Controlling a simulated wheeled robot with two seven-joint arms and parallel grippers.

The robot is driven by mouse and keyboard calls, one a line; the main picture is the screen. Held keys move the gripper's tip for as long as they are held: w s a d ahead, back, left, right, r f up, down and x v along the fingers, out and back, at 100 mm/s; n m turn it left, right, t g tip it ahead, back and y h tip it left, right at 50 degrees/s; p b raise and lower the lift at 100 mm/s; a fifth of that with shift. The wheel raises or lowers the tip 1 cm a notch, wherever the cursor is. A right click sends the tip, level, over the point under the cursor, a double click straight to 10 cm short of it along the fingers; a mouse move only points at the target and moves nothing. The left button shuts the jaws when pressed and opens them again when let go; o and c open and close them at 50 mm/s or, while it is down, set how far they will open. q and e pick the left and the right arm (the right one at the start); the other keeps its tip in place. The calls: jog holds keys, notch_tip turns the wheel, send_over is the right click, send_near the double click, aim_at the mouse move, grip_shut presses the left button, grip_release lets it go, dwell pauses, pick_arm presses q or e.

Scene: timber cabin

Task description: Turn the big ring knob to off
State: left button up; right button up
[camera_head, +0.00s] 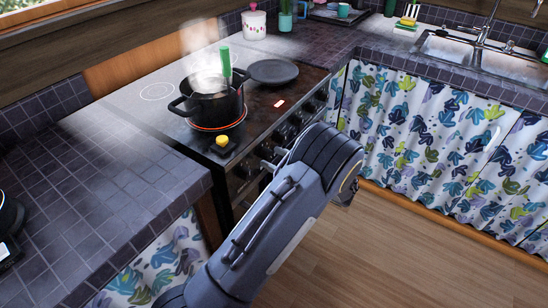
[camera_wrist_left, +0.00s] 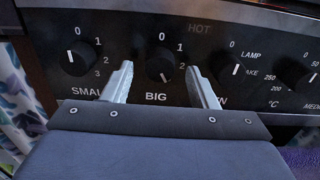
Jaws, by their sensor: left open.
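The big ring knob (camera_wrist_left: 160,66) is a round black knob above the label BIG on the dark stove panel (camera_wrist_left: 205,35). Its white mark points down and slightly right, away from the 0 above it. My left gripper (camera_wrist_left: 160,85) is open, with one finger on each side of the knob in the wrist view; contact is not clear. In the head view my left gripper (camera_head: 271,159) is at the stove's front knobs, and my arm hides part of them. My right gripper is not in view.
A steaming black pot (camera_head: 207,108) with a green-handled utensil stands on a glowing red ring. A dark round plate (camera_head: 273,72) lies behind it. A yellow-topped item (camera_head: 222,141) sits at the stove's front edge. The small ring knob (camera_wrist_left: 78,60) is left of the gripper.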

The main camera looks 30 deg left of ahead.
pick_arm(q)
jog(key=shift+a, duration=0.45)
jog(key=c, duration=1)
jog(key=shift+o, duration=0.2)
